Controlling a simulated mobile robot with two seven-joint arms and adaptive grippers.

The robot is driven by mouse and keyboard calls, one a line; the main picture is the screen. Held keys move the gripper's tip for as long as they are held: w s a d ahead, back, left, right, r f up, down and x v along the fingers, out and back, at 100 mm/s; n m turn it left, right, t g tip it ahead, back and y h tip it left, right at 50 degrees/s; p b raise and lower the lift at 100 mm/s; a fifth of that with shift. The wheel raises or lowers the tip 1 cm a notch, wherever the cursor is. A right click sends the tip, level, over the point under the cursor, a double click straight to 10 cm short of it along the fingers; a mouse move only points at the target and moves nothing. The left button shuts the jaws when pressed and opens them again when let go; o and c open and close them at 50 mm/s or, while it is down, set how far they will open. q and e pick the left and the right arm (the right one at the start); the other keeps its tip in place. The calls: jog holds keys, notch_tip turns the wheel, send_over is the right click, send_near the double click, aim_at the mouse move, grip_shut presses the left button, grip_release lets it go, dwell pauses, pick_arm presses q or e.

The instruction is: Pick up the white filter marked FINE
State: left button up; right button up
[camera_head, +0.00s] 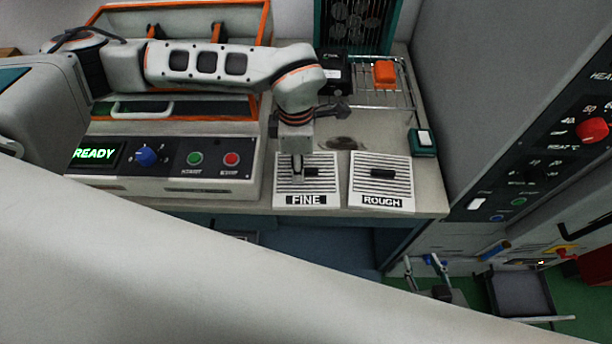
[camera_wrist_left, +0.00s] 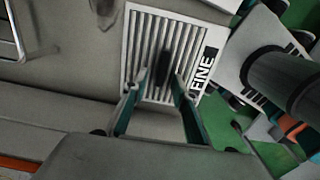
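The white filter marked FINE (camera_head: 320,187) lies flat on the bench near its front edge. It has dark slats and a black raised handle (camera_head: 312,171). It also shows in the left wrist view (camera_wrist_left: 138,40), with the handle (camera_wrist_left: 164,67) between and just beyond the fingertips. My left gripper (camera_head: 297,172) is low over the left part of this filter. In the wrist view its two fingers (camera_wrist_left: 156,84) are apart and straddle the line of the handle; contact cannot be told. My right gripper (camera_head: 422,262) is low in front of the bench, fingers apart and empty.
A similar filter marked ROUGH (camera_head: 393,188) lies just right of FINE. A control panel with a READY display (camera_head: 96,153) stands left. A wire rack (camera_head: 398,98) with an orange block (camera_head: 385,74) is behind. A grey cabinet (camera_head: 500,90) rises at the right.

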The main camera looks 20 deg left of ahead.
pick_arm(q)
grip_shut()
dwell(0.3)
